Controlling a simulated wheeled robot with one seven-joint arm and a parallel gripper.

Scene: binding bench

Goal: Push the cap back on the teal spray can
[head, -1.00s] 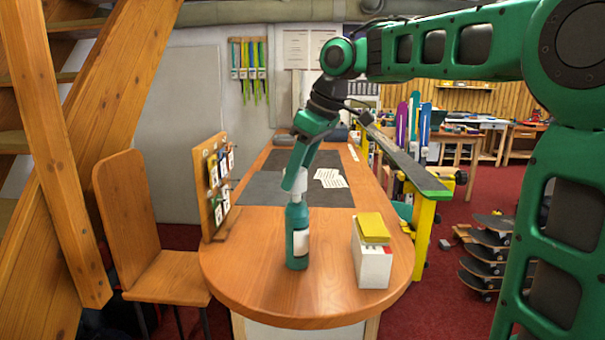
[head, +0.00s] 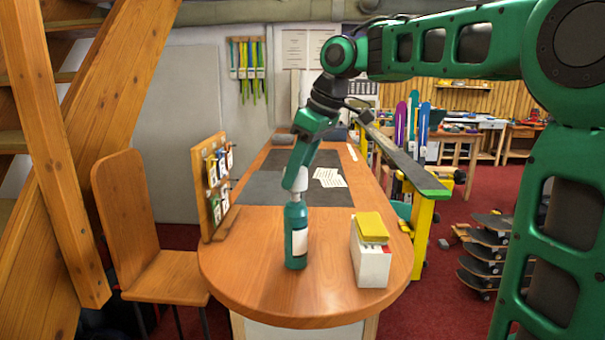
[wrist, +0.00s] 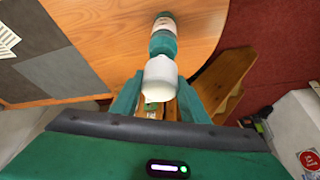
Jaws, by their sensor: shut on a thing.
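The teal spray can (head: 296,250) stands upright on the wooden bench near its rounded front end, with a white label around its middle. It also shows in the wrist view (wrist: 163,44). My gripper (head: 294,181) is shut on the white cap (head: 302,183) at the can's top, coming down at a slant. In the wrist view, the cap (wrist: 160,78) sits between my two fingers, in line with the can's neck. I cannot tell whether the cap is seated or slightly above the can. Part of the cap is hidden by a finger in the head view.
A white box (head: 371,262) with a yellow block (head: 371,227) on it stands right of the can. A wooden pegboard (head: 207,192) is at the bench's left edge, beside a wooden chair (head: 168,276). Dark mats (head: 290,190) and papers lie behind. Bench around the can is clear.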

